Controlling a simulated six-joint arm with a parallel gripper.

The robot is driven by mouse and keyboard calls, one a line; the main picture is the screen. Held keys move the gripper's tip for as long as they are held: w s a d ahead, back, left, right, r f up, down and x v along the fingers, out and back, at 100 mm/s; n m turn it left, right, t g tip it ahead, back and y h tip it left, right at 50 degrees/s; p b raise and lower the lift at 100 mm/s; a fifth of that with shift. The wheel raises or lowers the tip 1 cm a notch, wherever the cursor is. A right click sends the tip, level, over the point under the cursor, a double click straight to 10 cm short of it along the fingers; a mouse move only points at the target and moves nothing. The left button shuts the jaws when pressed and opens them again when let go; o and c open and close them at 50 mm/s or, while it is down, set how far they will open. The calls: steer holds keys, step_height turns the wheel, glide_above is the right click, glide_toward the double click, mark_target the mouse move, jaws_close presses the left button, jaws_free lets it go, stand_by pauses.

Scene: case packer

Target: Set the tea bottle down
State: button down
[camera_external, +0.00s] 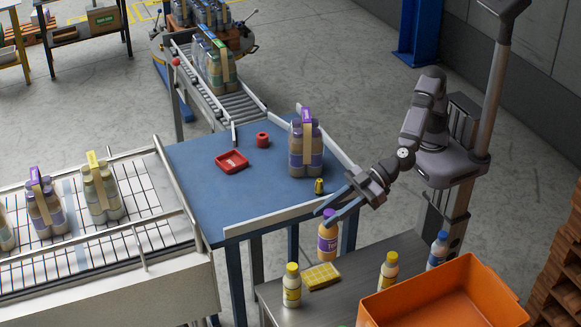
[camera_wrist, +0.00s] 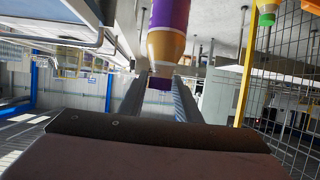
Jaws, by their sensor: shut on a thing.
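The tea bottle (camera_external: 327,243) has a purple cap, an orange-tan body and a purple label. It is upright at the rear edge of the grey side table (camera_external: 350,296). My gripper (camera_external: 329,215) is shut on the bottle at its cap, reaching down from the right. I cannot tell whether the bottle's base touches the table. In the wrist view the bottle (camera_wrist: 168,30) hangs in from the top, with its purple cap between the fingers (camera_wrist: 160,100); its far end is cut off.
Yellow-capped bottles (camera_external: 292,286) (camera_external: 389,271), a blue-capped bottle (camera_external: 438,250) and a yellow slab (camera_external: 321,276) are on the grey table. An orange crate (camera_external: 450,300) stands front right. The blue table (camera_external: 215,195) behind holds a bottle pack (camera_external: 305,150) and red tray (camera_external: 231,161).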

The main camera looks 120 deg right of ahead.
steer(key=w+d+r+m+h, duration=0.3)
steer(key=d+r, duration=0.1)
steer(key=d, duration=0.3)
steer(key=w+d+r+m+h, duration=0.2)
steer(key=d+r+h, duration=0.1)
steer(key=d, duration=0.4)
steer(key=s+d+r+m+g+h+b, duration=0.25)
steer(key=d+m+g+h, duration=0.2)
steer(key=d, duration=0.95)
step_height(320, 180, down, 10)
steer(key=p, duration=0.1)
steer(key=shift+w+a+t, duration=0.3)
steer(key=shift+w+t, duration=0.05)
steer(key=shift+w, duration=0.1)
steer(key=c, duration=1.3)
jaws_free()
steer(key=shift+f, duration=0.1)
